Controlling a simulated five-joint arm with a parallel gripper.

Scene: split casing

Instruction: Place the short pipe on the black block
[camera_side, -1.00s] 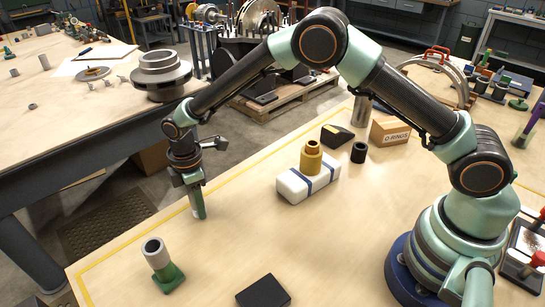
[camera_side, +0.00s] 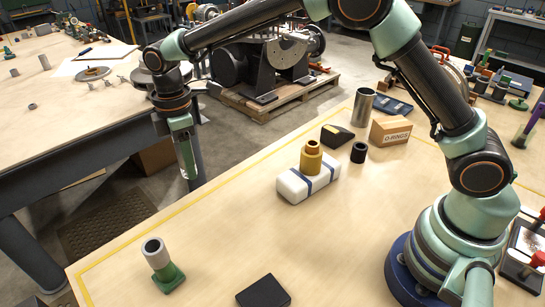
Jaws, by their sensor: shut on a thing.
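My gripper (camera_side: 187,155) points down beyond the table's far left edge, high above the floor. The black block (camera_side: 263,291), low and flat, lies on the table at the front. Its top is bare. My gripper is well apart from it, up and to the left.
A grey hollow cylinder on a green base (camera_side: 160,262) stands at the front left. A brass fitting (camera_side: 312,157) stands on a blue-banded white block (camera_side: 295,187). A black ring (camera_side: 358,152), steel cylinder (camera_side: 363,107) and O-rings box (camera_side: 390,131) stand behind.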

